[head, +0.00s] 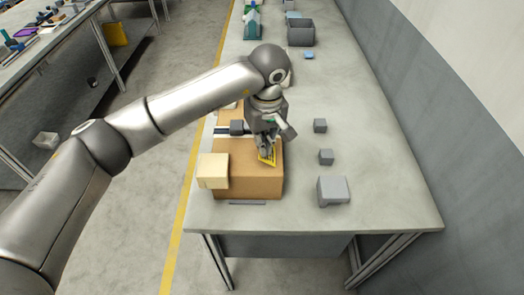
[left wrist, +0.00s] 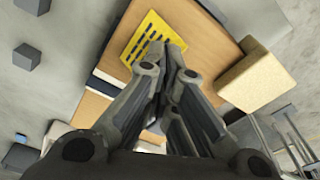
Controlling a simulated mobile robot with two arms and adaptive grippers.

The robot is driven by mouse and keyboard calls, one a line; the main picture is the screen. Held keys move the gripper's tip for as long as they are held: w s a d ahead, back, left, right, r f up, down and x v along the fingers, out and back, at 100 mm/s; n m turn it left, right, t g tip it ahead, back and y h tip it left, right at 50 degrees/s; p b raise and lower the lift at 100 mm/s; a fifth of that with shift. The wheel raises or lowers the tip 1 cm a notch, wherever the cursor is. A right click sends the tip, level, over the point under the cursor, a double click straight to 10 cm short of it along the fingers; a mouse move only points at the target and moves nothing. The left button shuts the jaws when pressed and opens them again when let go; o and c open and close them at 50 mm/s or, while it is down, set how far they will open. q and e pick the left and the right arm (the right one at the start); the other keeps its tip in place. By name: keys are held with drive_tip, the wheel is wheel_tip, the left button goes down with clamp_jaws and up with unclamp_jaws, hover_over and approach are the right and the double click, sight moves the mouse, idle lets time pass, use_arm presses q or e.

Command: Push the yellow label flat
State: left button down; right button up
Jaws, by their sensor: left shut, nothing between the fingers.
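The yellow label (head: 268,155) with dark markings lies on top of a brown cardboard box (head: 245,187), near the box's right side in the head view. It also shows in the left wrist view (left wrist: 151,33), just beyond my fingertips, with its near part hidden behind them. My left gripper (head: 266,150) is shut and empty, pointing down at the label. Its fingertips are at or just above the label; I cannot tell whether they touch. The left wrist view shows the closed fingers (left wrist: 168,50) side by side. My right gripper is in neither view.
A cream block (head: 213,171) sits at the box's left front corner. Grey blocks (head: 332,191) stand on the table to the right. A grey bin (head: 300,33) is at the back.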

sight(267, 162)
use_arm(q)
drive_tip(key=shift+f, duration=0.15)
wheel_tip(267, 162, down, 4)
drive_tip(key=b, duration=0.3)
drive_tip(key=shift+r+b, duration=0.2)
drive_tip(key=shift+b, duration=0.15)
drive_tip(key=shift+r+p, duration=0.4)
drive_tip(key=shift+s+d+r, duration=0.3)
drive_tip(key=shift+s+d, duration=0.05)
drive_tip(key=shift+s, duration=0.35)
drive_tip(key=shift+s+d+r, duration=0.25)
drive_tip(key=shift+s+d, duration=0.05)
drive_tip(key=shift+s, duration=0.4)
drive_tip(key=shift+r, duration=0.1)
wheel_tip(267, 162, up, 12)
drive_tip(key=s, duration=0.1)
drive_tip(key=shift+d, duration=0.25)
drive_tip(key=shift+f, duration=0.2)
